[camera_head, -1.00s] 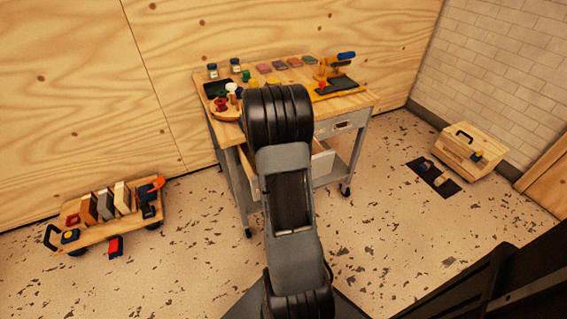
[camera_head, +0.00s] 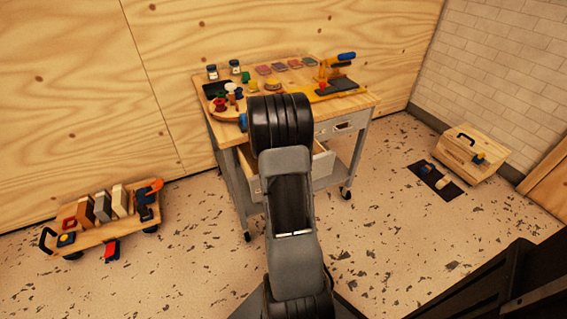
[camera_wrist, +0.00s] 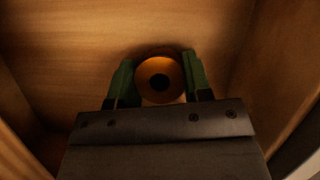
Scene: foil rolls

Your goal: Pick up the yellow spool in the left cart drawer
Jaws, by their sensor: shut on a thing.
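The yellow spool (camera_wrist: 144,86) shows in the wrist view as an orange-yellow ring with a dark round hole in its middle. It is inside a wooden drawer (camera_wrist: 60,50), whose side walls show left and right. My gripper (camera_wrist: 159,80) is down in the drawer, with its green fingers on both sides of the spool, shut on it. I cannot tell whether the spool touches the drawer floor. In the head view the open left drawer (camera_head: 250,161) of the cart (camera_head: 229,165) is partly hidden behind my arm, and the spool and gripper are hidden there.
The cart top holds jars (camera_head: 234,67), a round wooden tray (camera_head: 222,115) with small spools, and a yellow-handled tool (camera_head: 337,70). A low wheeled board (camera_head: 100,232) with blocks stands at left. A wooden toolbox (camera_head: 472,153) is on the right. The floor between is mostly clear.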

